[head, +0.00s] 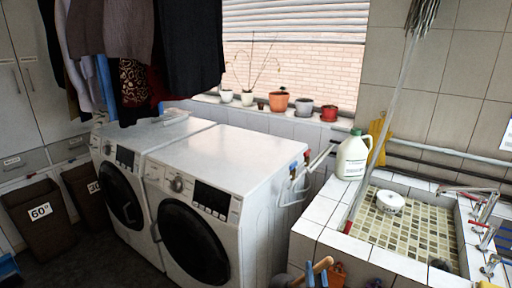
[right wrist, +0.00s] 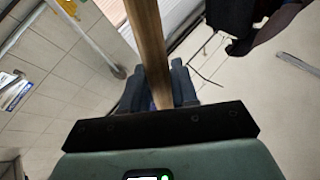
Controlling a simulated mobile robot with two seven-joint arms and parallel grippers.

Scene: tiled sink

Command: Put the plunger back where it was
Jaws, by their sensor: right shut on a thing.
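My right gripper (right wrist: 160,92) is shut on a brown wooden stick, which I take to be the plunger's handle (right wrist: 148,40). In the right wrist view the stick runs up from between the dark fingers and out past the top edge. In the head view a short piece of the wooden handle (head: 322,264) shows at the bottom edge, in front of the tiled sink (head: 332,240), with my right gripper (head: 316,277) around it. The plunger's cup cannot be made out in either view. My left gripper is not in view.
A long-handled mop (head: 385,122) leans in the sink. A white round object (head: 390,201) lies in the basin. A white jug (head: 352,156) stands on the sink's back-left rim. Taps (head: 484,220) are at the right. Two washing machines (head: 222,172) stand left of the sink.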

